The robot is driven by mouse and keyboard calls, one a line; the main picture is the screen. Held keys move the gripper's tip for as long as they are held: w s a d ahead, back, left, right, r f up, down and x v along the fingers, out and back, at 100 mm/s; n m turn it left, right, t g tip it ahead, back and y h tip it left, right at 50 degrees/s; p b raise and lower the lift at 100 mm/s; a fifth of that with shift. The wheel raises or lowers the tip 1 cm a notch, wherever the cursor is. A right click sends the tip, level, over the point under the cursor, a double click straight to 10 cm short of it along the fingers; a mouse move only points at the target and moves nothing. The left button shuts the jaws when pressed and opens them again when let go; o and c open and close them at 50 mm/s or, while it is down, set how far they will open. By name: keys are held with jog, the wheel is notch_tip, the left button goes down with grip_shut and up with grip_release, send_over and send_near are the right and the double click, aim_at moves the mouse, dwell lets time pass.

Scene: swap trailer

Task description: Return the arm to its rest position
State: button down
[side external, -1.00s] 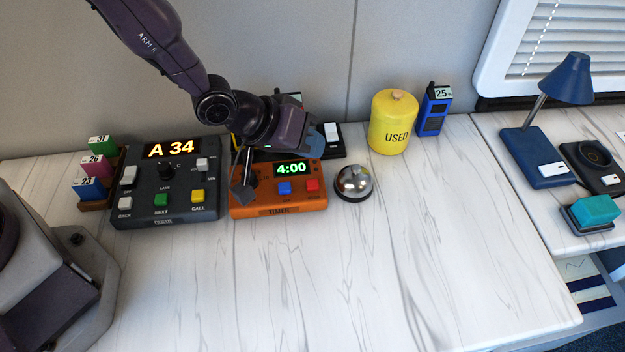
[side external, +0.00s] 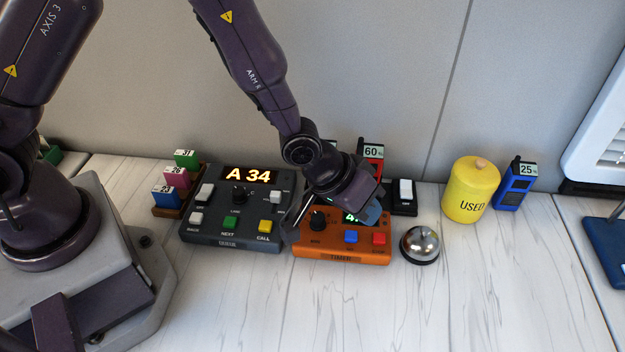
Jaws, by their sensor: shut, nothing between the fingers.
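My gripper (side external: 290,226) is shut and empty. Its tip hangs over the gap between the dark queue console and the orange timer box. My wrist covers much of the timer's top and most of its green display. The rest position itself is not marked in view. My arm reaches in from the upper left, bent down toward the table.
The queue console (side external: 232,238) reading A 34 and the orange timer (side external: 342,257) stand close below my gripper. A bell (side external: 420,244), a yellow USED jar (side external: 470,190) and a blue handset (side external: 515,187) stand to the right. Numbered blocks (side external: 177,177) stand left. The front tabletop is clear.

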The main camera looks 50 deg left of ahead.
jog(key=s+a+r+y, duration=0.2)
jog(key=s+a+r, duration=0.7)
jog(key=r, duration=0.3)
jog(key=s+a+r+m+y, duration=0.1)
jog(key=s+a+r+y, duration=0.1)
jog(key=s+a+r, duration=0.8)
jog(key=v, duration=0.3)
jog(key=shift+w+a+r, duration=0.15)
jog(key=shift+a+r, duration=0.05)
jog(key=shift+r, duration=0.3)
jog(key=c, duration=1.8)
grip_release()
